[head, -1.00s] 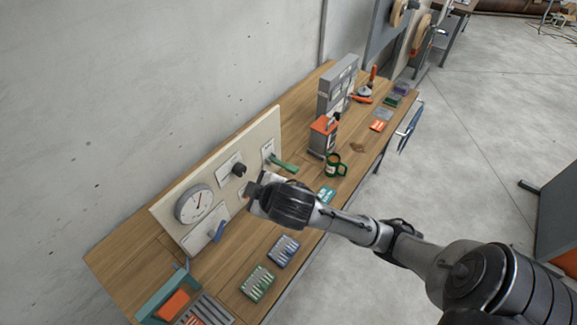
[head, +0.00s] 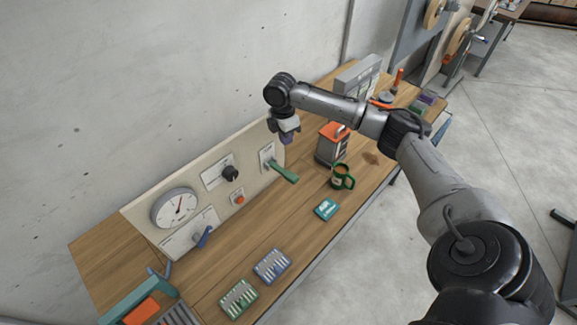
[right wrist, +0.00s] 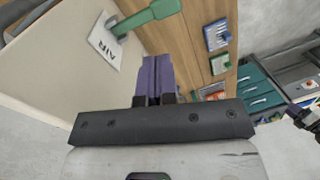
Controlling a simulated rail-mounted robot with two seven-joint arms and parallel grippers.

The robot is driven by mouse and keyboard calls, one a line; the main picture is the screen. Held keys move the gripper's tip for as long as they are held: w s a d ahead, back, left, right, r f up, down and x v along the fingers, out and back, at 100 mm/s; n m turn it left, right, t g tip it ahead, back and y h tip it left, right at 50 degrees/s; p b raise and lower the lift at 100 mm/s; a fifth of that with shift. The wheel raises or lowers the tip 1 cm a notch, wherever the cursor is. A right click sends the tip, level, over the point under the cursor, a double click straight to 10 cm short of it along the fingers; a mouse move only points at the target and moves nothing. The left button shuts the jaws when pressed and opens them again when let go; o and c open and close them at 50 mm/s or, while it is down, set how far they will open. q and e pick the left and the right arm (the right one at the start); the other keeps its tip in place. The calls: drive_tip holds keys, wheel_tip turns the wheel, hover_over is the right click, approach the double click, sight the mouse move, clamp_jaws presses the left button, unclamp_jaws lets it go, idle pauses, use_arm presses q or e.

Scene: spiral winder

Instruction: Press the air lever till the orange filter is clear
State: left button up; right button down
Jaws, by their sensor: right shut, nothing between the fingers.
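The green air lever (head: 284,171) sticks out from the right end of the upright cream panel. In the right wrist view the lever (right wrist: 150,16) is at the top, beside a plate marked AIR (right wrist: 106,40). My right gripper (head: 287,138) is above the lever, apart from it, pointing down. Its purple fingers (right wrist: 155,76) are shut with nothing between them. An orange block (head: 141,312), which looks like the filter, sits in a teal holder at the bottom left. It is too small to tell how clean it is. My left gripper is not in view.
The panel also bears a dial gauge (head: 174,208), a black knob (head: 229,173), an orange button (head: 238,197) and a blue lever (head: 204,236). A green mug (head: 342,178) and an orange-topped box (head: 333,144) stand right of the air lever.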

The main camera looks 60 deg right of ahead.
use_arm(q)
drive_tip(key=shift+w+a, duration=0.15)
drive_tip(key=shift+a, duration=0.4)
use_arm(e)
drive_tip(key=n, duration=0.2)
drive_tip(key=shift+s+a+n, duration=0.15)
drive_tip(key=shift+a+n, duration=0.15)
drive_tip(key=shift+n, duration=0.1)
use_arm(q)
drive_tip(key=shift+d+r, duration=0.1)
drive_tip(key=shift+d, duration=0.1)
use_arm(e)
drive_tip(key=shift+f, duration=0.1)
drive_tip(key=p, duration=0.2)
approach(291, 175)
drive_tip(key=f, duration=0.6)
drive_tip(key=shift+s+f, duration=0.15)
drive_tip(key=shift+s, duration=0.15)
drive_tip(key=shift+s+f, duration=0.1)
drive_tip(key=shift+f, duration=0.45)
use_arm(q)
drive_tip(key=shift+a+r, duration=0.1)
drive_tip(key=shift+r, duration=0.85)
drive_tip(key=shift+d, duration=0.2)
use_arm(e)
drive_tip(key=shift+a+f, duration=0.1)
